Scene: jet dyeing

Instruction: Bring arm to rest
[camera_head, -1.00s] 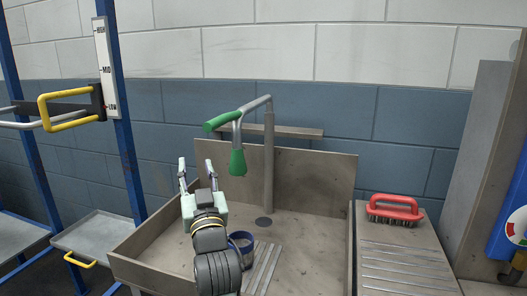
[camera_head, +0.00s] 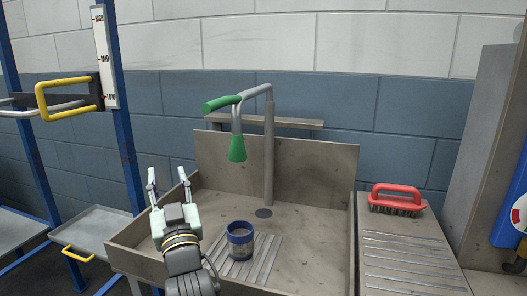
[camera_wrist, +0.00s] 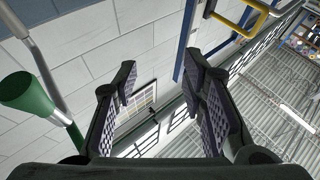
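My gripper (camera_head: 167,182) is in the head view, above the left part of the sink basin. Its two fingers point up and away and stand apart with nothing between them. In the wrist view my gripper (camera_wrist: 160,90) also shows both fingers spread, with wall and ceiling beyond. A blue-rimmed cup (camera_head: 240,240) stands upright on the ribbed part of the basin, to the right of my arm and apart from the fingers.
The sink (camera_head: 305,212) has a grey tap post with a green spray head (camera_head: 237,149). A red-handled brush (camera_head: 397,198) sits on the ribbed drainboard (camera_head: 415,262) at right. A blue rack with a yellow handle (camera_head: 68,113) and a tray (camera_head: 95,230) stand at left.

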